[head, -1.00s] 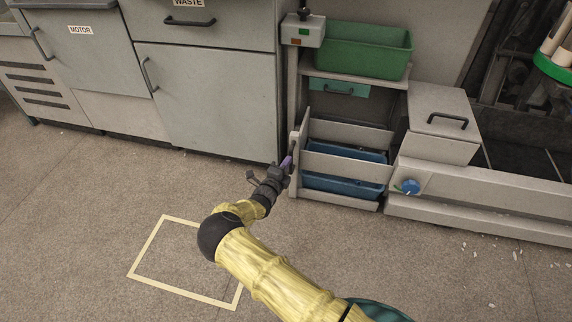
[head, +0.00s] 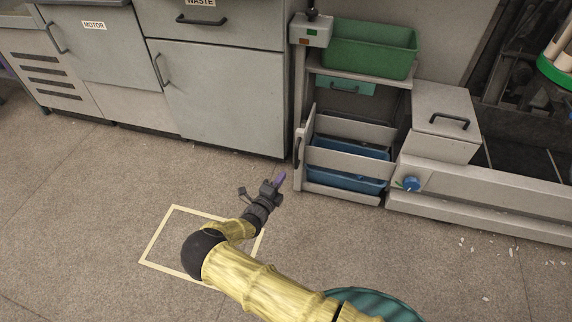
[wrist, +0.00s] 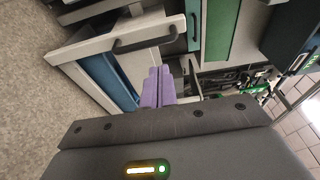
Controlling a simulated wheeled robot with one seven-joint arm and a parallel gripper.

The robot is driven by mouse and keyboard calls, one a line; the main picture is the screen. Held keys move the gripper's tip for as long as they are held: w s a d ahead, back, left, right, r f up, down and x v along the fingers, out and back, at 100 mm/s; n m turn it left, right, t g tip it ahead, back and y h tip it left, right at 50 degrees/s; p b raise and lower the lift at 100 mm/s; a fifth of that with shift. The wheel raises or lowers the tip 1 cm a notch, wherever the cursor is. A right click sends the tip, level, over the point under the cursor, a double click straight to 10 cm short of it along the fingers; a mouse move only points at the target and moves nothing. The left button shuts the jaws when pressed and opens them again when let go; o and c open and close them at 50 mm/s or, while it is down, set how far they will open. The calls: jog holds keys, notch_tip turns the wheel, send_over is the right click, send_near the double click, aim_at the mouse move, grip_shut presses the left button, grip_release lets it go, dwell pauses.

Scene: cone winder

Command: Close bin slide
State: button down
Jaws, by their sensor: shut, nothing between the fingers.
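The bin slide (head: 352,162) is a low grey frame under a shelf, holding a blue bin (head: 344,184). Its upright front panel with a black handle (head: 298,150) is at its left end. In the wrist view, the grey panel (wrist: 95,45) with its handle (wrist: 150,37) is at upper left, with the blue bin (wrist: 118,78) behind it. How far the slide stands out is hard to tell. My gripper (head: 281,177) is shut and empty, apart from the handle, to its lower left above the floor. Its purple fingers (wrist: 158,88) show in the wrist view.
A green bin (head: 370,48) sits on the shelf above, with a teal drawer (head: 346,87) below it. Grey cabinets (head: 225,95) stand at left. A lidded grey box (head: 440,120) and a blue knob (head: 411,184) are at right. The floor before the cabinets is clear.

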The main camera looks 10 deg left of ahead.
jog(key=v, duration=0.3)
jog(key=shift+s+a+p, duration=0.25)
jog(key=shift+a+p, duration=0.05)
jog(key=shift+a, duration=0.05)
jog(key=shift+w+d, duration=0.1)
jog(key=shift+w, duration=0.1)
jog(key=s+d+r+m+g+h+p, duration=0.1)
jog(key=s+d+r+m+g+h, duration=0.15)
jog(key=d+r+m+g, duration=0.65)
jog(key=s+d+r+m+g+h+p, duration=0.25)
jog(key=d+r+m+g, duration=0.2)
jog(key=d+m, duration=1)
jog(key=s+d+r+m+y+p, duration=0.1)
jog(key=s+d+r+m+y, duration=0.15)
jog(key=s+r+m, duration=0.4)
jog(key=s+d+r+m+g+y+p, duration=0.15)
jog(key=s+r+m+y, duration=0.25)
jog(key=r+m, duration=0.5)
jog(key=s+d+r+m+y, duration=0.3)
jog(key=s+r+m+y, duration=0.15)
jog(key=m, duration=0.65)
notch_tip(320, 180, up, 39)
jog(key=p, duration=3.8)
jog(key=shift+s+f+m+t+h, duration=0.25)
jog(key=shift+s+m+t+h, duration=0.05)
jog(key=shift+s+h, duration=0.1)
